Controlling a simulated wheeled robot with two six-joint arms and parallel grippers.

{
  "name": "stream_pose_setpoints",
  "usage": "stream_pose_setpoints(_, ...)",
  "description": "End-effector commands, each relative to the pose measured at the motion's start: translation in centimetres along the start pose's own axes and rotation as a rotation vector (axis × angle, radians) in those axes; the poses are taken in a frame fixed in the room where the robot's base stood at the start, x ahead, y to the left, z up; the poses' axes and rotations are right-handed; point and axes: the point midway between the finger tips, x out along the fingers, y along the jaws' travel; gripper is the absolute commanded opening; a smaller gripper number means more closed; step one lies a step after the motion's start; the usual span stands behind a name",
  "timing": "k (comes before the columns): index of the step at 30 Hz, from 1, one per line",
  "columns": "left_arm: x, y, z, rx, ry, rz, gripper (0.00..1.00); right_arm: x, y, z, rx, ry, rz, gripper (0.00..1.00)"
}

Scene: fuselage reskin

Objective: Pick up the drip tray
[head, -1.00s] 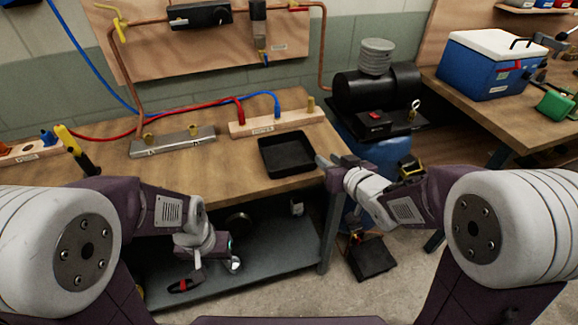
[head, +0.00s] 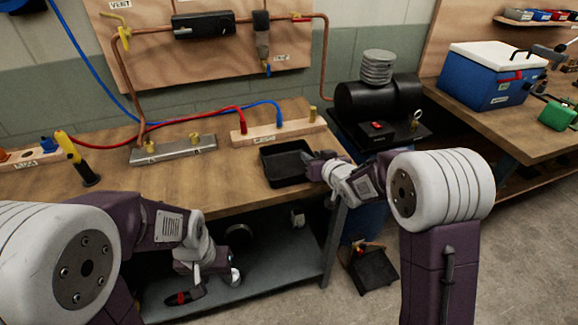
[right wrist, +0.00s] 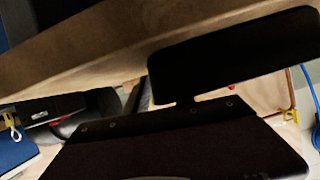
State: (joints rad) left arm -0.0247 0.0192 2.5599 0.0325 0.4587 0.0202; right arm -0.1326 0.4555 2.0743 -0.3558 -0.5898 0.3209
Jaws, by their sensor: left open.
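The drip tray (head: 287,165), a shallow black open tray, lies flat on the workbench near its front right edge. It looks empty. My right gripper (head: 314,164) is at the tray's right rim in the head view; I cannot tell whether it touches the rim or how far its jaws are apart. A large dark shape fills part of the right wrist view, and I cannot tell if it is a finger or the tray. My left gripper (head: 207,284) hangs open and empty in front of the bench, low by the shelf.
The wooden bench (head: 225,190) has a grey metal manifold (head: 173,150) and a wooden block with hose fittings (head: 278,125) behind the tray. A yellow-handled tool (head: 72,155) stands at left. A black compressor (head: 378,100) stands right of the bench. Another black container (head: 370,268) is on the floor.

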Motion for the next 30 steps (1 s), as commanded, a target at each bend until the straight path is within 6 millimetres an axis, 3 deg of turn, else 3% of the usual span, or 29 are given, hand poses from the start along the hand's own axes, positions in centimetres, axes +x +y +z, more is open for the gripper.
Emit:
stream_pose_setpoints(4, -0.03, 0.0, 0.0, 0.0, 0.0, 0.0, 0.44, -0.04, 0.0, -0.02, 0.0, 0.0, 0.0, 0.26)
stream_pose_setpoints(7, -0.03, 0.0, 0.0, 0.0, 0.0, 0.0, 0.44, -0.06, 0.0, -0.02, 0.0, 0.0, 0.0, 0.0)
stream_pose_setpoints(30, -0.02, 0.0, 0.0, 0.0, 0.0, 0.0, 0.44, -0.07, 0.01, 0.06, 0.0, -0.002, 0.0, 0.0)
